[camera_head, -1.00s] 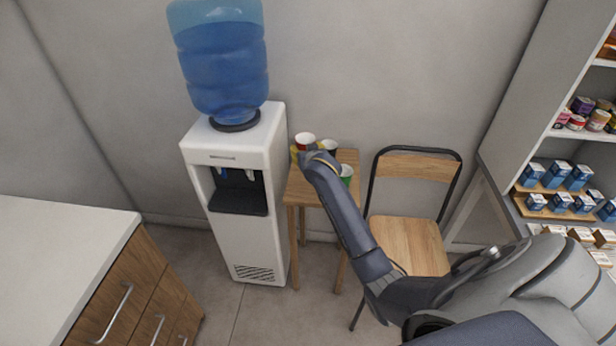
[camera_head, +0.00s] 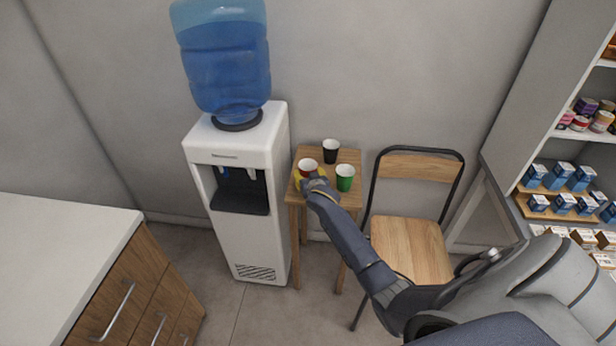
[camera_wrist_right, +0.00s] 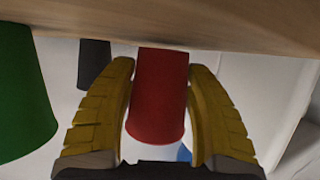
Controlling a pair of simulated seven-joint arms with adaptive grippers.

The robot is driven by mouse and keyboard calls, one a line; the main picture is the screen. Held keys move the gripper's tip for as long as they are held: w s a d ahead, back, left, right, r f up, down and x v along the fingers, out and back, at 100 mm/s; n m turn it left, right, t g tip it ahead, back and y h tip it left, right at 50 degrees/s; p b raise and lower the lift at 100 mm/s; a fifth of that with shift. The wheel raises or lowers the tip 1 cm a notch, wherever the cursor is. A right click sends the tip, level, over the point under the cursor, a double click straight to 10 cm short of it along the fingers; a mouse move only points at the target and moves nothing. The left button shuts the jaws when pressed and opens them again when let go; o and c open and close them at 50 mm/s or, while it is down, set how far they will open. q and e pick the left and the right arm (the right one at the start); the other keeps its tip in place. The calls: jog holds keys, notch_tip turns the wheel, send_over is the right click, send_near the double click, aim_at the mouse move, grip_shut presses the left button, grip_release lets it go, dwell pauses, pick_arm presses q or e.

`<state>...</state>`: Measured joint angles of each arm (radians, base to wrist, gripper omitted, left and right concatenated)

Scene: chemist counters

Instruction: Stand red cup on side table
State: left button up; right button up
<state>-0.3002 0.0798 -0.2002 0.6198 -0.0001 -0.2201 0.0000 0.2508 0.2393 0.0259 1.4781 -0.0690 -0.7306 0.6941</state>
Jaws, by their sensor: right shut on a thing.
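The red cup (camera_head: 308,166) is upright at the left front of the wooden side table (camera_head: 325,154). The yellow fingers of my right gripper (camera_head: 309,177) are shut around it. In the right wrist view the red cup (camera_wrist_right: 159,95) sits between both fingers (camera_wrist_right: 160,72), and its base is at or very near the wood (camera_wrist_right: 200,25). I cannot tell whether it touches. My left gripper is not in view.
A black cup (camera_head: 331,148) stands behind and a green cup (camera_head: 345,176) stands to the right on the table. A water dispenser (camera_head: 262,138) is close on the left. A chair (camera_head: 410,245) is on the right.

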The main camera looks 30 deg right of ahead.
jog(key=shift+f, duration=0.35)
jog(key=o, duration=0.8)
